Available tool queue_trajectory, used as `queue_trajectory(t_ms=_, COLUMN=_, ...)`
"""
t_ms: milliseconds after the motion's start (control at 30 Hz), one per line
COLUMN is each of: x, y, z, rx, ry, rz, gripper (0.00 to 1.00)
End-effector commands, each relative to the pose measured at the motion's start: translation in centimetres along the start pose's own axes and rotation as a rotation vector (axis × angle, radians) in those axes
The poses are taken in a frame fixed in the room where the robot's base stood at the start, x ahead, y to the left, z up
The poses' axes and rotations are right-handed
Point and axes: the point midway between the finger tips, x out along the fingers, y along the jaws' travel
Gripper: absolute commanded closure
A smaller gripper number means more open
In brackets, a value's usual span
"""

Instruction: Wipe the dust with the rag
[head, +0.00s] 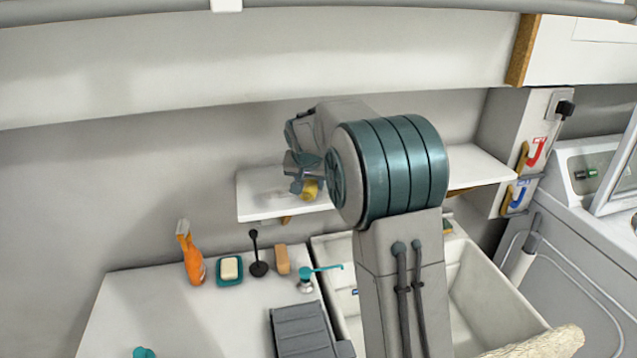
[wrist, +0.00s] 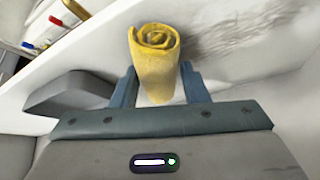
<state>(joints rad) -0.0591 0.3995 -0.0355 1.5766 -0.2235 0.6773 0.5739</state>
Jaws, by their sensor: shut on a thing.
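My gripper (head: 305,177) is over the left part of the white wall shelf (head: 262,206), partly hidden by my arm. In the wrist view my gripper (wrist: 158,85) is shut on a rolled yellow rag (wrist: 155,62), which stands out past the fingertips with its spiral end showing. The rag also shows in the head view as a small yellow bit (head: 311,189) at the shelf. Grey streaky dust (wrist: 235,35) lies on the white shelf surface to the right of the rag in the wrist view. Whether the rag touches the shelf I cannot tell.
Below the shelf are a counter with an orange spray bottle (head: 191,254), a soap dish (head: 230,271), a black plunger-like tool (head: 257,254) and a wooden block (head: 282,259). A white sink (head: 475,272) is to the right. A white overhead panel (head: 250,60) runs above.

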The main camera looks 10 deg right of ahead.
Motion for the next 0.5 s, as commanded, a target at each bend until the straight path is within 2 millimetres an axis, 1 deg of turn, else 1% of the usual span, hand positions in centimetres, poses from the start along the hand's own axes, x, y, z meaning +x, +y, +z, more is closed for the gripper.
queue_trajectory(t_ms=267, x=-0.1, y=-1.0, z=0.4, rx=-0.001, ry=0.001, rz=-0.001, gripper=0.78)
queue_trajectory(t_ms=500, x=-0.1, y=-2.9, z=1.3, rx=-0.001, ry=0.000, rz=0.000, gripper=0.78)
